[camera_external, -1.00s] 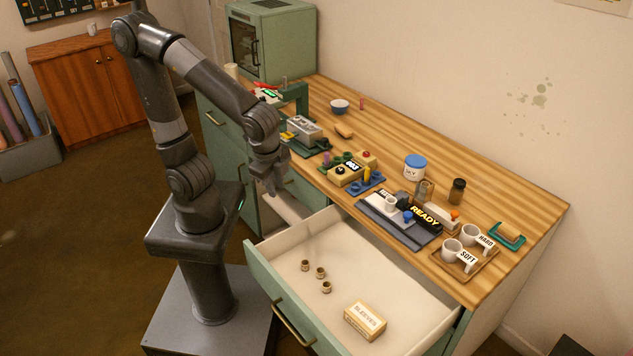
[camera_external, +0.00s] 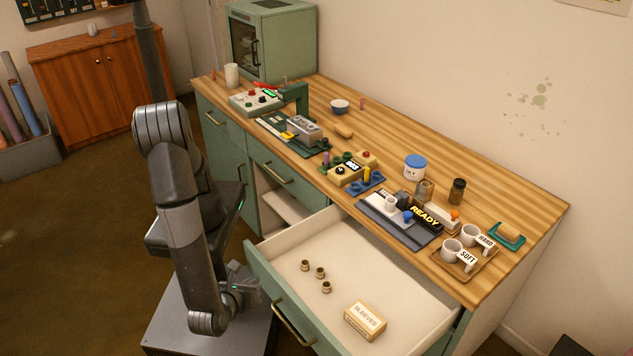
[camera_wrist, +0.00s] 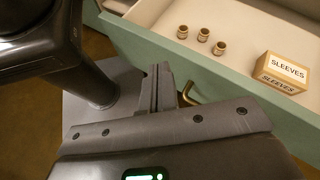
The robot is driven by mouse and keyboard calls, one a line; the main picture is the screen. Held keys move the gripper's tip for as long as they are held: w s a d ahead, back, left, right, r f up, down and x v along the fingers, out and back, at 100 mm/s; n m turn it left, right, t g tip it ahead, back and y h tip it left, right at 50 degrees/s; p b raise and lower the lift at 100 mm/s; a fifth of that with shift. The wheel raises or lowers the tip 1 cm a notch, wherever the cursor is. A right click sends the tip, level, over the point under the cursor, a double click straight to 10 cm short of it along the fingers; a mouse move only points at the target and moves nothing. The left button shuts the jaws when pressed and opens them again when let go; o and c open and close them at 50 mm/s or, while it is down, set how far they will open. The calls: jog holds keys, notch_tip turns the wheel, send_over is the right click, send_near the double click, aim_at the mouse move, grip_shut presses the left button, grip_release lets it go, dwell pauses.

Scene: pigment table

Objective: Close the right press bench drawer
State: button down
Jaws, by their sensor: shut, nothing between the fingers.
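The right press bench drawer (camera_external: 262,285) is pulled well out from the green bench. Its front has a brass handle (camera_external: 294,322). In the drawer lie several small brass sleeves (camera_external: 320,272) and a box labelled SLEEVES (camera_external: 365,320). My gripper (camera_external: 252,286) is low, in front of the drawer's outer face, left of the handle. In the wrist view my gripper (camera_wrist: 160,85) is shut and empty, with the drawer front (camera_wrist: 165,50) just beyond it. The handle shows partly behind the fingers (camera_wrist: 188,92). I cannot tell whether the fingers touch the drawer.
The wooden benchtop (camera_external: 500,230) holds a blue-lidded jar (camera_external: 414,168), a READY tray and a cup tray (camera_external: 465,262). Left of the open drawer is a shut drawer (camera_external: 275,172) above an open recess (camera_external: 285,205). My base stands close to the drawer's left.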

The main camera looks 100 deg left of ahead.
jog(key=s+d+f+m+t+y, duration=0.1)
jog(key=s+d+f+m+t, duration=0.4)
jog(key=s+f+m+t, duration=0.55)
jog(key=n, duration=0.1)
send_near(272, 291)
jog(key=shift+g, duration=0.25)
jog(key=x, duration=0.7)
jog(key=shift+w+d+r, duration=0.1)
jog(key=shift+d+r, duration=0.1)
jog(key=shift+r, duration=0.15)
jog(key=shift+a, duration=0.1)
jog(key=x, duration=3.5)
jog(key=shift+w, duration=0.1)
jog(key=shift+f, duration=0.1)
jog(key=v, duration=1.4)
jog(key=shift+s+d, duration=0.3)
